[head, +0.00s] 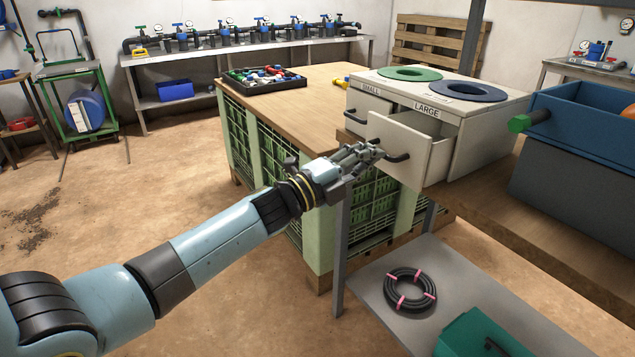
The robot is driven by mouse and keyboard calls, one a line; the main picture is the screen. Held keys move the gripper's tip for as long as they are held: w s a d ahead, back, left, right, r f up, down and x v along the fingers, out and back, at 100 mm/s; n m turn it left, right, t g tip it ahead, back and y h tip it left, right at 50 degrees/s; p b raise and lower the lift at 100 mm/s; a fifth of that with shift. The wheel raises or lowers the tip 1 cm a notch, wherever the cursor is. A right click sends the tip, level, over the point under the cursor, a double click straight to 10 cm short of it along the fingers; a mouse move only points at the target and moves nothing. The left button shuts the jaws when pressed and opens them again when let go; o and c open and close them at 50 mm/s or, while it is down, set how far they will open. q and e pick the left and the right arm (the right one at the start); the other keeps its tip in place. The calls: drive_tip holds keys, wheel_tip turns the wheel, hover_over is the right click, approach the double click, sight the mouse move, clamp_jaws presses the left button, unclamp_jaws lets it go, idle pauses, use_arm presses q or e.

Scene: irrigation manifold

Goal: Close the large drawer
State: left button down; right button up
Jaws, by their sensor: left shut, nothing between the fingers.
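The large drawer (412,146) is the right one of a white two-drawer unit (490,112), under the label LARGE. It stands pulled out, and its open top shows. Its dark handle (397,158) is on the front panel. The small drawer (370,104), under the label SMALL, looks closed. My left gripper (376,148) is shut and empty, with its fingertips at the left part of the large drawer's front, close to the handle. I cannot tell whether they touch it. My right gripper is not in view.
The unit stands on a wooden bench (500,215) beside a blue bin (590,120) with a green-ended handle. A wood-topped table (310,95) over green crates stands behind my left gripper. A lower grey shelf holds a coiled black hose (410,290) and a green case (480,337).

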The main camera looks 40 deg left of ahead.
sight(393, 151)
use_arm(q)
drive_tip(key=x, duration=0.2)
drive_tip(key=f+b+x, duration=0.1)
drive_tip(key=x, duration=0.1)
drive_tip(key=b+x, duration=0.1)
drive_tip(key=x, duration=0.2)
drive_tip(key=shift+w+d+f, duration=0.15)
drive_tip(key=shift+w+f, duration=0.05)
drive_tip(key=shift+w+d, duration=0.1)
drive_tip(key=shift+w, duration=0.1)
drive_tip(key=shift+r, duration=0.2)
